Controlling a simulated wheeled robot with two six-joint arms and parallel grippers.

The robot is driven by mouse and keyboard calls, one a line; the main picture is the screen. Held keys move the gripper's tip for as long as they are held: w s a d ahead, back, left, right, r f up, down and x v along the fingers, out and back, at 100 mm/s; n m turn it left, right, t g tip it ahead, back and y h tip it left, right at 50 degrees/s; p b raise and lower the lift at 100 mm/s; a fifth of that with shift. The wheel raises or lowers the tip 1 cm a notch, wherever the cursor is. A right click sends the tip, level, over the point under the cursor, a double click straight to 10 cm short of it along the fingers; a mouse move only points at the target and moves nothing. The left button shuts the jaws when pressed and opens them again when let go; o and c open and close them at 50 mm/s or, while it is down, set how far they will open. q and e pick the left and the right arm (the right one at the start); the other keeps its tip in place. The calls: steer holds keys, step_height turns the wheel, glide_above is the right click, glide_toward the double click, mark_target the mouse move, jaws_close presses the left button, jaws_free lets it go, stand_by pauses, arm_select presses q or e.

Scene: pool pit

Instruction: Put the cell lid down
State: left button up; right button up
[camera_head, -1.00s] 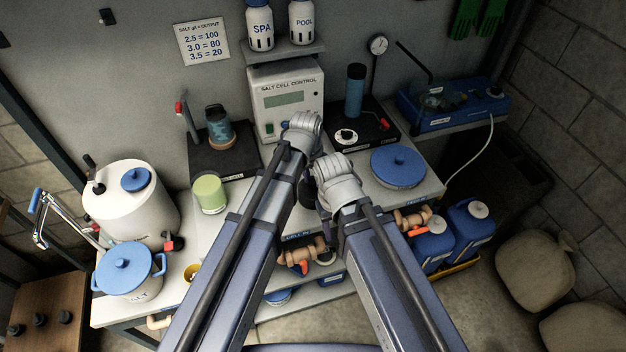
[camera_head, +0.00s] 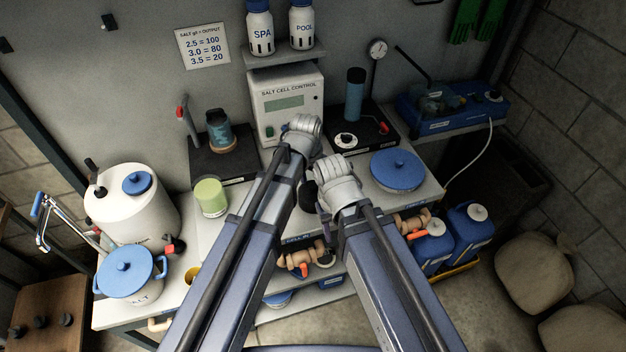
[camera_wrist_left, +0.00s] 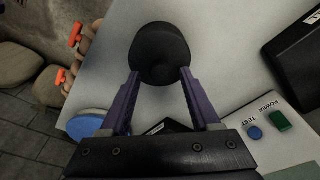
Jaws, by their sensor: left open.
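My left gripper (camera_wrist_left: 160,72) is open in the left wrist view, with its two purple fingers spread. A dark round cap (camera_wrist_left: 160,45), possibly the cell lid, is just past the fingertips over the pale bench top. I cannot tell whether the fingers touch it or whether it rests on the bench. In the head view a dark rounded part (camera_head: 307,195) shows between my forearms, and I cannot tell if it is the cap or my gripper. My arms hide most of that spot.
The salt cell control box (camera_head: 288,100) stands at the back of the bench. A black cell stand (camera_head: 222,160) and a green cup (camera_head: 210,196) are to the left. A blue round lid (camera_head: 398,168) is to the right. Orange-handled valves (camera_head: 300,262) line the front.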

mark_target(310, 197)
arm_select(q)
step_height(310, 197, up, 11)
steer(key=s+p, duration=0.2)
steer(key=p, duration=0.8)
steer(key=s+a+n+g+y, duration=0.1)
steer(key=s+a, duration=0.2)
steer(key=s, duration=0.4)
steer(key=s+a+g+y, duration=0.1)
steer(key=s+a, duration=0.1)
steer(key=s, duration=0.5)
steer(key=shift+s+a+f+n, duration=0.15)
steer(key=shift+a+n, duration=0.25)
arm_select(e)
step_height(310, 197, up, 11)
steer(key=shift+f, duration=0.1)
arm_select(q)
step_height(310, 197, down, 9)
steer(key=b, duration=0.9)
arm_select(e)
step_height(310, 197, down, 9)
